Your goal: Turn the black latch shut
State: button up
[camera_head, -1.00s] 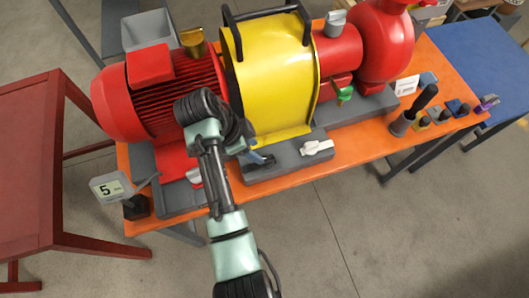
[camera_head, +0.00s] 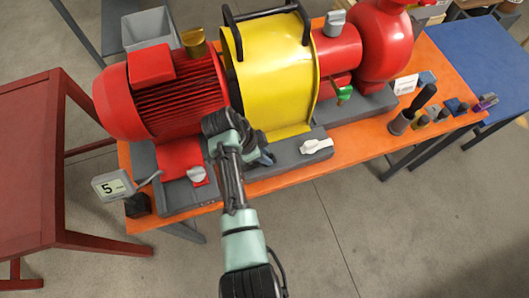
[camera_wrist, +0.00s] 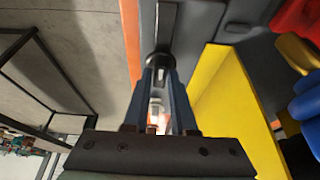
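My gripper (camera_wrist: 158,78) points down at the grey base plate in front of the yellow guard. In the wrist view its two blue-grey fingers stand apart with a visible gap between them. A dark round piece, which looks like the hub of the black latch (camera_wrist: 157,60), lies right at the fingertips. A dark bar (camera_wrist: 166,22) runs along the plate beyond it; I cannot tell whether it belongs to the latch. I cannot tell whether the fingers touch the latch. In the head view my arm hides the latch, and only a bit of the gripper (camera_head: 266,158) shows.
The yellow guard (camera_head: 270,75) with black handles stands close behind the gripper. A white latch (camera_head: 316,146) is to its right, and a pale grey latch (camera_head: 197,175) to its left. The red motor (camera_head: 160,95) is at left. Floor in front of the orange table (camera_head: 360,147) is clear.

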grip_shut()
dwell(1.1)
